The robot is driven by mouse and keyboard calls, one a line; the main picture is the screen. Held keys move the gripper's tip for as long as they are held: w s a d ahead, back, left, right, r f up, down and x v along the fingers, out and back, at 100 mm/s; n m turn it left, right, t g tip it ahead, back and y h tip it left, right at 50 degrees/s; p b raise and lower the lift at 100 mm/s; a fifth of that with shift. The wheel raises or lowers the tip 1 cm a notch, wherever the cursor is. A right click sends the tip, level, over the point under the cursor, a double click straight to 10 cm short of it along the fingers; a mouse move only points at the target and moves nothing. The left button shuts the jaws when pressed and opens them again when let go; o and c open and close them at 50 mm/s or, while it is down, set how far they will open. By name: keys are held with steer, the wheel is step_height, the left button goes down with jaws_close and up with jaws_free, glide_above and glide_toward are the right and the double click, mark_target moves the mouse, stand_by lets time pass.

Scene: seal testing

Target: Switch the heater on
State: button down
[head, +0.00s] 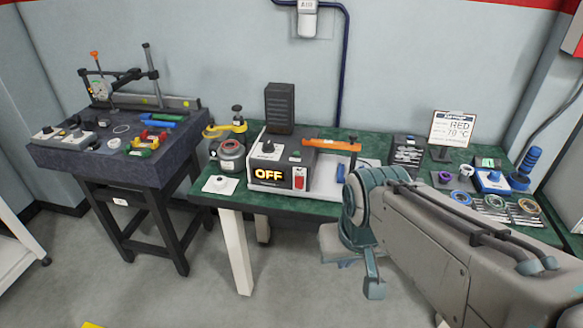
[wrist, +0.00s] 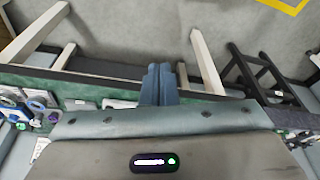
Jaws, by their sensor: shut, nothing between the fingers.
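The heater (head: 268,166) stands on the green table. It is a grey box with a display (head: 268,177) that reads "OFF" in yellow. A red switch (head: 299,182) sits on its front, right of the display, and a dark knob (head: 268,147) is on its top. My gripper (head: 373,288) hangs in front of the table's front edge, right of the heater and below the tabletop, apart from it. In the wrist view its fingers (wrist: 158,84) are together and empty. The heater cannot be made out in the wrist view.
A sign (head: 452,128) reads "RED 79 °C". A dark granite table (head: 60,158) with measuring gear is at the left. The floor in front is clear.

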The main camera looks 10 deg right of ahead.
stand_by(0.6)
steer(key=w+a+f+n+t+y+b, duration=0.1)
steer(key=w+f+n+t+y+b, duration=0.1)
steer(key=w+f+t+b, duration=0.3)
steer(key=w+a+f+n+t+y+b, duration=0.2)
steer(key=w+f+n+t+y+b, duration=0.1)
steer(key=w+b, duration=1)
steer(key=w+a+f+n+t+y+b, duration=0.2)
steer(key=w+f+n+t+b, duration=0.2)
steer(key=w+f+t+b, duration=0.4)
steer(key=shift+w+f+y+b, duration=0.3)
steer(key=shift+w+f+b, duration=0.2)
steer(key=shift+w+b, duration=0.25)
steer(key=shift+w+a, duration=0.1)
glide_toward(299, 182)
steer(key=shift+w+a+r, duration=0.15)
steer(key=shift+w+a, duration=2)
steer(key=shift+w, duration=0.15)
